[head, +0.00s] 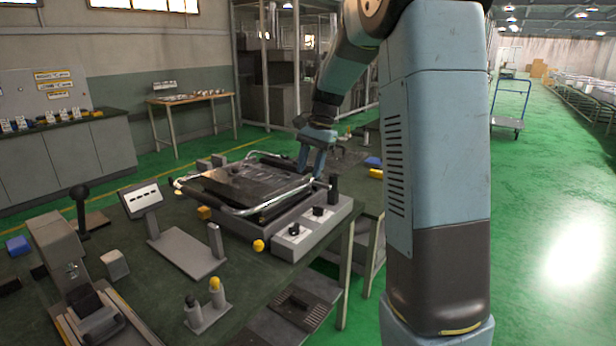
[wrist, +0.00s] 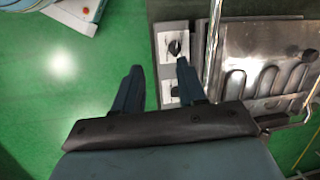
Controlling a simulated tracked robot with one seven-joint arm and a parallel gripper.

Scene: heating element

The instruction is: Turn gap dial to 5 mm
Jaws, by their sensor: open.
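The heating unit (head: 240,187) with a dark top plate and a silver bar frame stands on the green-topped table. Its light control panel (head: 305,226) faces front right and carries two dark dials, a nearer one (head: 293,229) and a farther one (head: 318,211). I cannot read which is the gap dial. My gripper (head: 311,168) is open and empty, pointing down near the unit's far right corner. In the wrist view, one dial (wrist: 174,47) shows ahead of the right fingertip and another (wrist: 175,92) lies partly behind that finger. My gripper (wrist: 156,75) touches neither.
A yellow knob (head: 258,246) sits at the panel's front left. A black upright post (head: 333,188) stands by the panel's far end. A tilted display stand (head: 143,200) and a small post stand (head: 206,310) are at left and front. Open floor lies right of the table.

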